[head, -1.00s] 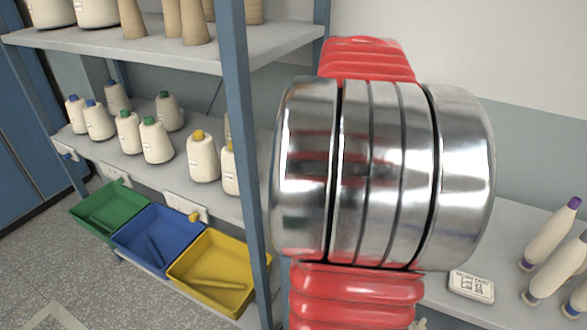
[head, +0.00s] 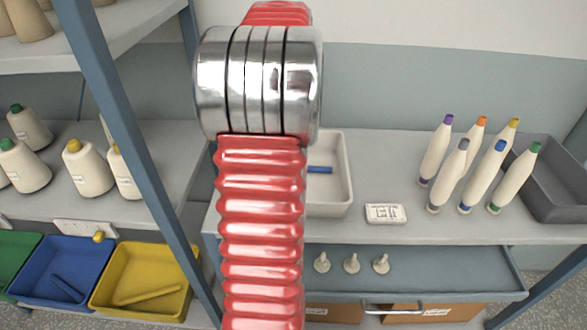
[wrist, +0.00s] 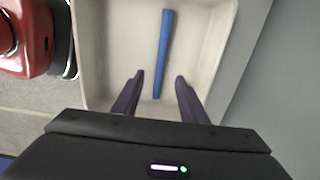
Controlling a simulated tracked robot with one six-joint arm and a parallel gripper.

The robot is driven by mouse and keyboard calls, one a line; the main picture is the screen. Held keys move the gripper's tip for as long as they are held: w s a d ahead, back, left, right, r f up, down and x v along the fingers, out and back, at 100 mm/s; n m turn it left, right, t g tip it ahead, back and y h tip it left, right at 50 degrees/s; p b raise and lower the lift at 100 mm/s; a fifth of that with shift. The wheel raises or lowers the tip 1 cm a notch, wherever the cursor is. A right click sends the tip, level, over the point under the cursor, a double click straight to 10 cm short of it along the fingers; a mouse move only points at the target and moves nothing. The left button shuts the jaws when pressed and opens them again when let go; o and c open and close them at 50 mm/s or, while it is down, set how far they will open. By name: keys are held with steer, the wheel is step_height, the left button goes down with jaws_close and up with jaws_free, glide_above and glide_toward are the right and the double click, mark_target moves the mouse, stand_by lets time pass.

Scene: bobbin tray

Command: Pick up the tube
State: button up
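A blue tube (wrist: 163,55) lies in a white tray (wrist: 97,60) in the wrist view. In the head view its end (head: 320,170) shows inside the white tray (head: 343,150), and the rest is hidden behind my arm. My gripper (wrist: 158,78) is open above the tray in the wrist view. The tube's near end lies between the two fingers in that picture, and nothing is held. How far the fingertips are above the tube I cannot tell. My gripper is hidden in the head view.
Several bobbins with coloured tips (head: 467,195) stand right of the tray, beside a grey bin (head: 560,175). A white labelled block (head: 385,213) lies in front. A blue shelf post (head: 125,150) stands left of my arm. Blue (head: 40,280) and yellow (head: 125,265) bins sit low at left.

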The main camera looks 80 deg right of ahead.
step_height(320, 180, down, 8)
steer(key=shift+r, duration=0.1)
steer(key=shift+f, duration=0.3)
steer(key=shift+d+f, duration=0.15)
steer(key=shift+f, duration=2.5)
jaws_close()
